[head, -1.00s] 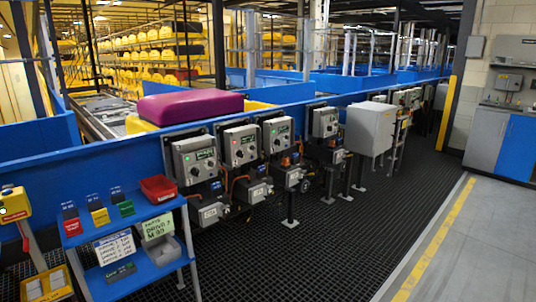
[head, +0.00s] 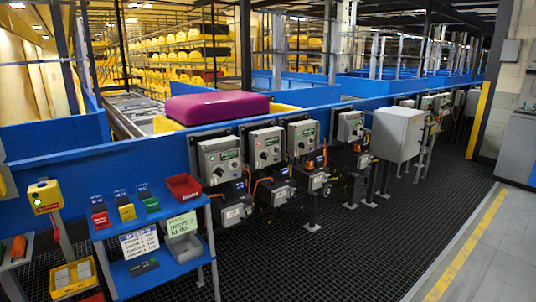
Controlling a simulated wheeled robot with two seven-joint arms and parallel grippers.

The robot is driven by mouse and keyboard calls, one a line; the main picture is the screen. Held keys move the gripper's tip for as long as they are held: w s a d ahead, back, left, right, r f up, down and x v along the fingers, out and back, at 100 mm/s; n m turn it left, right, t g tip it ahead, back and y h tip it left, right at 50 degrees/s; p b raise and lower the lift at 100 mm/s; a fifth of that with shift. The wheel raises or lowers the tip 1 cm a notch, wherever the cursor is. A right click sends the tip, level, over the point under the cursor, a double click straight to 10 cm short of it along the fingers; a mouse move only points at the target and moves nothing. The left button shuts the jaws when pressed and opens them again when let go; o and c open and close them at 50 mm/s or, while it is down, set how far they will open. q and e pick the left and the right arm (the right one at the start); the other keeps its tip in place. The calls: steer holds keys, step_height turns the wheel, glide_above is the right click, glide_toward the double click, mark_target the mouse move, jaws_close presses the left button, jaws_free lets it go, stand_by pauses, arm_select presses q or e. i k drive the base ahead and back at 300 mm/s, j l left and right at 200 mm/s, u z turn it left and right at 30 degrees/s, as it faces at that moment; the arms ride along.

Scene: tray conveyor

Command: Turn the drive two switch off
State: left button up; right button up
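A row of grey control boxes is mounted along the blue conveyor wall (head: 60,155) in the head view. The nearest box (head: 212,174) is at left, followed by a second box (head: 256,162), a third box (head: 296,150) and a fourth box (head: 346,136) farther right. Each of the near boxes has a small dark green display and small knobs or lamps. Their labels and switch positions are too small to read, so I cannot tell which is drive two. Neither of my grippers is in view.
A blue stand (head: 128,275) with a red bin (head: 184,186), colored blocks and paper signs is at front left. A yellow box on a post (head: 44,196) is beside it. A large grey cabinet (head: 390,134) stands farther right. The dark grated floor (head: 330,250) before the boxes is clear.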

mark_target(264, 155)
steer(key=i+z, duration=0.25)
steer(key=i, duration=0.5)
steer(key=i+j+z, duration=0.25)
steer(key=i, duration=0.5)
